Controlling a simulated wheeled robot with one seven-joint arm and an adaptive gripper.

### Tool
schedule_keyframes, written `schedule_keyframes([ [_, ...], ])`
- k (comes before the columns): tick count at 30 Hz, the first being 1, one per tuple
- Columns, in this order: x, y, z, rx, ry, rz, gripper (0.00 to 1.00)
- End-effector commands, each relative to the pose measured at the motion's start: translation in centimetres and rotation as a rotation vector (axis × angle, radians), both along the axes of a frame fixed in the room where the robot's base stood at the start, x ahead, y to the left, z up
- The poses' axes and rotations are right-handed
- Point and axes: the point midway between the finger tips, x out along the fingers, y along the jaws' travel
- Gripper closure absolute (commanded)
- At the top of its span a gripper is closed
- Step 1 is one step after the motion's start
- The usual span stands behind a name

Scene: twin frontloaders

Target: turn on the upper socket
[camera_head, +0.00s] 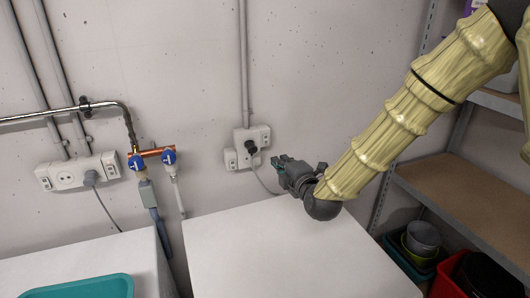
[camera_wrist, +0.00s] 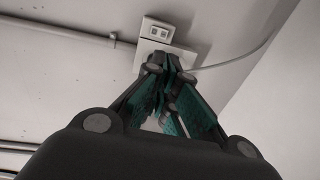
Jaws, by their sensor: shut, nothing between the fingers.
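A white wall socket unit (camera_head: 240,135) with a black plug (camera_head: 251,147) in it is on the wall behind the right white machine top. My gripper (camera_head: 277,162) is shut and empty, just right of the right unit. In the wrist view, my fingertips (camera_wrist: 164,62) overlap the lower part of a socket unit with a small switch panel (camera_wrist: 158,31). I cannot tell whether they touch it. The switch position is too small to read.
The right white machine top (camera_head: 290,255) is bare below my gripper. Copper pipework with blue valve handles (camera_head: 168,157) stands between the socket units. A teal basin (camera_head: 85,288) is at the lower left. Shelving (camera_head: 460,205) with buckets below is at the right.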

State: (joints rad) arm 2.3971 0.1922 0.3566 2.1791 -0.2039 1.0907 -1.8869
Motion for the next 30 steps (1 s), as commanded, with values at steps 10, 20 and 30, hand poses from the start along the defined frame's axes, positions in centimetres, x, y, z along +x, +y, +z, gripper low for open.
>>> schedule_keyframes([
  [10,0.0,-0.3,-0.8,0.000,-0.001,-0.003,1.00],
  [20,0.6,0.2,-0.8,0.001,-0.001,-0.001,1.00],
  [30,4.2,1.7,-1.2,0.002,0.000,0.000,1.00],
])
